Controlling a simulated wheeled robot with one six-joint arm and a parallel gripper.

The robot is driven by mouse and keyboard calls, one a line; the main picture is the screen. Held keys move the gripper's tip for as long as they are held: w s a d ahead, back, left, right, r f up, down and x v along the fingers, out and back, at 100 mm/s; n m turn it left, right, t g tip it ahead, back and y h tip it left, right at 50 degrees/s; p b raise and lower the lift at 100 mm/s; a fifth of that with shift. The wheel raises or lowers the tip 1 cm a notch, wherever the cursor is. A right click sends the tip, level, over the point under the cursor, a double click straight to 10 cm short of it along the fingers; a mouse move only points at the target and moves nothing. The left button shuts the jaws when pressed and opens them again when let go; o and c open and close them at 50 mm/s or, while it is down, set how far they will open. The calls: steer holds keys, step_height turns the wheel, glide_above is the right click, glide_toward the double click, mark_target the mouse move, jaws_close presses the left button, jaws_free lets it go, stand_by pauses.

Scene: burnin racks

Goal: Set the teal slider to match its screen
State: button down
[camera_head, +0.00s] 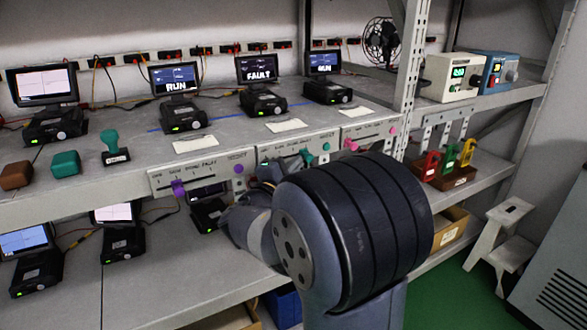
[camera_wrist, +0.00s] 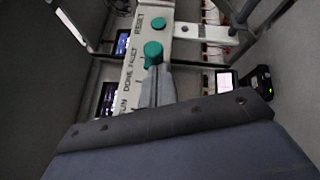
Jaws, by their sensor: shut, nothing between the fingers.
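The teal slider (camera_wrist: 153,52) is on the middle panel (camera_wrist: 142,72), beside the FAULT label in the wrist view. It also shows in the head view (camera_head: 307,157), close to my arm. A round teal button (camera_wrist: 158,23) sits beyond it by RESET. The screen (camera_head: 257,69) above the middle panel reads FAULT. My gripper (camera_wrist: 157,72) is shut and empty, its tips right at the slider's near side, on the DONE side; I cannot tell whether they touch. In the head view my arm hides most of the gripper and part of the panel.
A panel with a purple slider (camera_head: 178,187) is to the left and one with a pink slider (camera_head: 351,144) to the right. Screens reading RUN (camera_head: 174,79) stand on either side. A step stool (camera_head: 499,235) is on the floor.

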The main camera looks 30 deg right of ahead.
steer(key=shift+d, duration=0.1)
steer(key=shift+s+d+r+b, duration=0.1)
steer(key=shift+s+d+b, duration=0.05)
steer(key=shift+d+b, duration=0.3)
steer(key=shift+s+d+r+b, duration=0.1)
steer(key=shift+d+b, duration=0.25)
steer(key=shift+b, duration=0.15)
